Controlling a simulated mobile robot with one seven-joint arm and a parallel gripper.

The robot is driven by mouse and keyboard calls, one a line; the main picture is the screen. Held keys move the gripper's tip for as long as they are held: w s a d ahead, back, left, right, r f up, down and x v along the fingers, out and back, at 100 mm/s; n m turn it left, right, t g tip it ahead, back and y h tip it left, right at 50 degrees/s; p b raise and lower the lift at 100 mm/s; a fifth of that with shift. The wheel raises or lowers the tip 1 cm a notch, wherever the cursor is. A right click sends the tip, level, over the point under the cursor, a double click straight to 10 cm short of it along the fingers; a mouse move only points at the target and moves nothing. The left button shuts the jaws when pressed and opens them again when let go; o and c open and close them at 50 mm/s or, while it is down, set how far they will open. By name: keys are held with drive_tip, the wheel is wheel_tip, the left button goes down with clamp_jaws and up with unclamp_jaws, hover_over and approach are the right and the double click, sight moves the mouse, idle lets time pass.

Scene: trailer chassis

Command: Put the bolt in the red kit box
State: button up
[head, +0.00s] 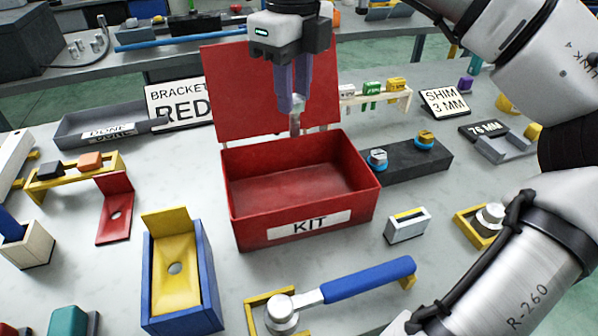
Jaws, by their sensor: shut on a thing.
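The red kit box (299,186), labelled KIT, stands in the middle of the table with its lid (232,98) raised at the back. Its visible inside looks empty. My gripper (297,103) is above the rear part of the box, in front of the lid, pointing down. Its fingers are shut on a small grey metal bolt (295,122), which hangs below the fingertips, apart from the box floor. The upper part of the bolt is hidden between the fingers.
A blue-handled wrench (365,280) lies in front of the box. A blue and yellow fixture (180,270) and a red bracket (116,210) are at left. A dark block with two knobs (408,160) is close at right. A grey tray (80,128) is behind left.

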sight(294, 118)
wheel_tip(294, 118, down, 14)
drive_tip(key=shift+f, duration=0.25)
drive_tip(key=shift+f, duration=0.1)
drive_tip(key=shift+f, duration=0.15)
drive_tip(key=o, duration=0.8)
drive_tip(key=shift+o, duration=0.2)
wheel_tip(294, 118, up, 13)
drive_tip(key=shift+f, duration=0.2)
